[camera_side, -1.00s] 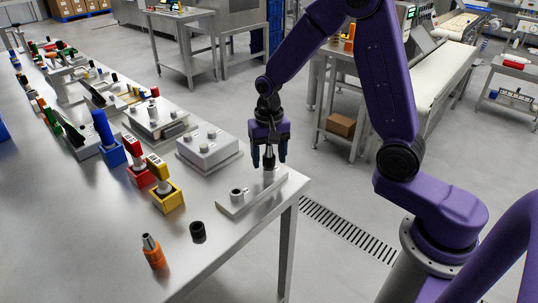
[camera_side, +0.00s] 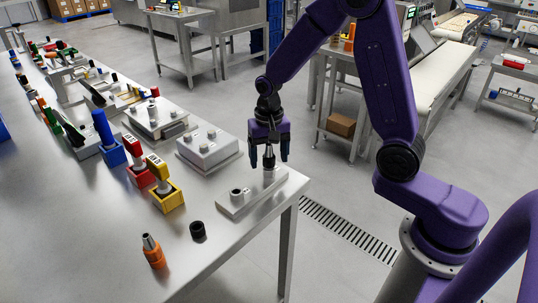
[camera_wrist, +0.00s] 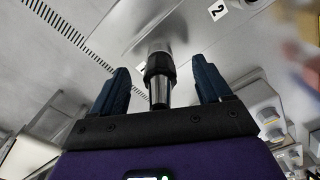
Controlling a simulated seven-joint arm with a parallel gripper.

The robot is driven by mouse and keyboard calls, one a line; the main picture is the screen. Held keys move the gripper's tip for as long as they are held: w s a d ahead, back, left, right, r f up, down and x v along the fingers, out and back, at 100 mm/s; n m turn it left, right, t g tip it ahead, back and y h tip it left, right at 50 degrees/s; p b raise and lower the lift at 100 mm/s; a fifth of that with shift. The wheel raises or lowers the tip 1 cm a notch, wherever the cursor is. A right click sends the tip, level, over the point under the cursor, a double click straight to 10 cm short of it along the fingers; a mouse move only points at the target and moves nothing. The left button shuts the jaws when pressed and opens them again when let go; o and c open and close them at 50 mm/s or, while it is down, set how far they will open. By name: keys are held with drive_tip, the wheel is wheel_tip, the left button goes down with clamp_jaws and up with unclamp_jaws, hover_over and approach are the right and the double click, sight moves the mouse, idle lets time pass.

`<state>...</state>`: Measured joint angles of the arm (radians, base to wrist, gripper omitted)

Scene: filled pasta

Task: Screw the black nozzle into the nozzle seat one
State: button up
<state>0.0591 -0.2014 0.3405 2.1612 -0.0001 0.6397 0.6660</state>
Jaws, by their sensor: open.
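The black nozzle (camera_side: 268,161), a black collar with a metal tip, stands upright on the right-hand seat of the pale two-seat plate (camera_side: 225,211) at the table's corner. In the wrist view the nozzle (camera_wrist: 158,64) points its metal tip toward the camera. My gripper (camera_side: 269,163) is straight above, with its blue fingers on either side of the nozzle. In the wrist view my gripper (camera_wrist: 160,70) is open, with a clear gap on both sides. The seat below is mostly hidden by the nozzle. The other seat (camera_side: 237,194) is empty; a "2" label (camera_wrist: 218,10) shows in the wrist view.
A black cylinder (camera_side: 198,231) and an orange nozzle with a metal tip (camera_side: 153,252) stand near the front edge. A grey box with knobs (camera_side: 208,150) sits behind the plate. Yellow (camera_side: 167,198), red and blue holders line the table to the left.

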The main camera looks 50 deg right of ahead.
drive_tip(key=shift+r, duration=0.1)
drive_tip(key=shift+r, duration=3.4)
wheel_tip(320, 180, up, 18)
drive_tip(key=f, duration=0.1)
drive_tip(key=s+a+f+n, duration=0.5)
drive_tip(key=s+f+n, duration=0.2)
drive_tip(key=s+n, duration=0.25)
drive_tip(key=s+d+f+n, duration=0.1)
drive_tip(key=s+f+n, duration=0.3)
drive_tip(key=s, duration=0.5)
drive_tip(key=s+d+f+n, duration=0.2)
drive_tip(key=s+f+n, duration=0.2)
drive_tip(key=s, duration=0.4)
drive_tip(key=shift+s+f+n, duration=0.35)
drive_tip(key=shift+n, duration=0.2)
drive_tip(key=shift+d, duration=0.1)
